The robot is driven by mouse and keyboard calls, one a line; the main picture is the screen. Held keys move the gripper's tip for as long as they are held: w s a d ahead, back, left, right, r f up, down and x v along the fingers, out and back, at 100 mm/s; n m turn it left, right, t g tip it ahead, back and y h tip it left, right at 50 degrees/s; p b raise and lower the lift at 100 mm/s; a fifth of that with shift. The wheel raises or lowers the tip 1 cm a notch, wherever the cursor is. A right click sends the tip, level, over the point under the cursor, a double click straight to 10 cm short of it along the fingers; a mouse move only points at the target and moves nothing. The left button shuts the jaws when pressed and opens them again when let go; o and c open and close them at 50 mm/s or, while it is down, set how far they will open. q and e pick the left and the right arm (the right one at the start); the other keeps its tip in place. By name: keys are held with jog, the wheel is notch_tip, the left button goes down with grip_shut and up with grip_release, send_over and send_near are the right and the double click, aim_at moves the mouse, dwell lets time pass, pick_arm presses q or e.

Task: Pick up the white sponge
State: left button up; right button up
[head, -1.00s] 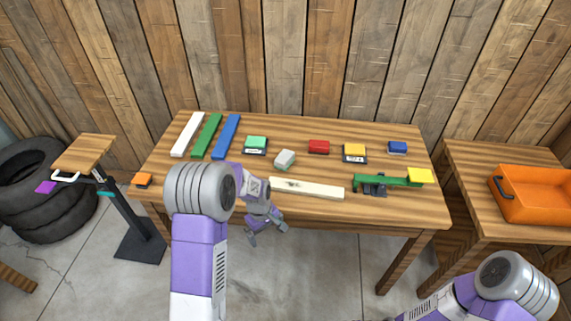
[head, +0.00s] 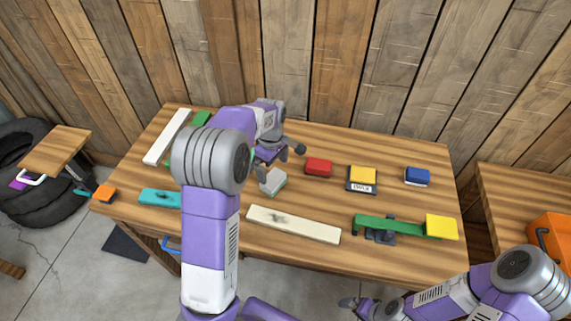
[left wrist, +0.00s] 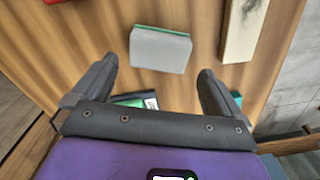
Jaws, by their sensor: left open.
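The white sponge (head: 272,181), a pale grey-white block with a thin green layer, lies on the wooden table near its middle. It also shows in the left wrist view (left wrist: 160,50), just beyond and between the fingertips. My left gripper (head: 281,157) is open and empty, over the table just behind the sponge, with no visible contact. In the left wrist view its two fingers (left wrist: 158,70) are spread wide. My right gripper (head: 367,304) is low at the bottom of the head view, away from the sponge; its jaws are unclear.
A long white board (head: 293,224) lies in front of the sponge. A red block (head: 318,167) and a yellow block (head: 362,175) lie to its right. A green bar with a yellow pad (head: 441,227) is at the front right. My left arm hides part of the table's left side.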

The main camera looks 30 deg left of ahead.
aim_at(274, 179)
pick_arm(q)
jog(key=shift+f, duration=0.15)
notch_tip(274, 179, down, 2)
jog(key=shift+s+f+b, duration=0.15)
jog(key=shift+b, duration=0.45)
notch_tip(274, 179, down, 5)
jog(key=shift+d+r+b, duration=0.1)
jog(key=shift+r+b, duration=0.1)
jog(key=shift+b, duration=0.75)
jog(key=shift+r, duration=0.1)
jog(key=shift+c, duration=0.2)
jog(key=c, duration=0.6)
notch_tip(274, 179, up, 10)
jog(key=p, duration=0.3)
